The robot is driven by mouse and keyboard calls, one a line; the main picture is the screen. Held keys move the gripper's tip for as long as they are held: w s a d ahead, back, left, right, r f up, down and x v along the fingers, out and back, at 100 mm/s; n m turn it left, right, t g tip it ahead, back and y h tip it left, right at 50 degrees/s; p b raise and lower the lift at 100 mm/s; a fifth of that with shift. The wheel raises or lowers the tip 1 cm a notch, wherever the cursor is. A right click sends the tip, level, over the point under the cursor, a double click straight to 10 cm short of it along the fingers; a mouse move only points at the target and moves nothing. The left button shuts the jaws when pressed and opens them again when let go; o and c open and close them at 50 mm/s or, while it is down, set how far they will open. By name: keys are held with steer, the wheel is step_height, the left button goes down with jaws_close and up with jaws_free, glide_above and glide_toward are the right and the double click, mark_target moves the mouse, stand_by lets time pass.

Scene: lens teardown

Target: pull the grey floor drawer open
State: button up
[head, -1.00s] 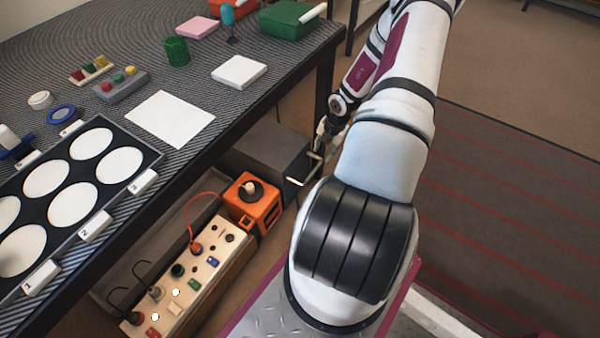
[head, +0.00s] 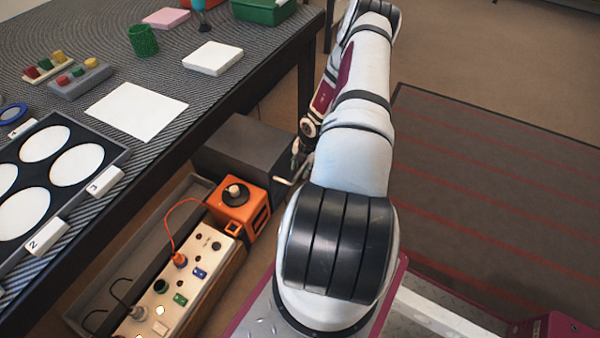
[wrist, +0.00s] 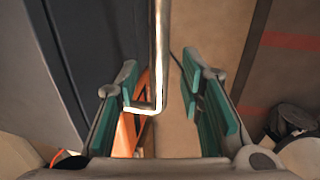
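The grey floor drawer (head: 245,147) sits under the table's right edge in the head view. Its dark grey side fills the left of the wrist view (wrist: 95,45). Its metal bar handle (wrist: 158,50) runs down the middle of the wrist view and bends left at its lower end. My gripper (wrist: 160,88) is open, with green-padded fingers on either side of the handle. I see gaps between the bar and both fingers. In the head view my gripper (head: 300,157) is by the drawer's right side, small and partly hidden by my arm.
The table (head: 255,85) overhangs the left. Carpet (head: 480,190) on the right is clear.

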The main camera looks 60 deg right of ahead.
steer(key=shift+w+f, duration=0.15)
steer(key=shift+f, duration=0.55)
jaws_close()
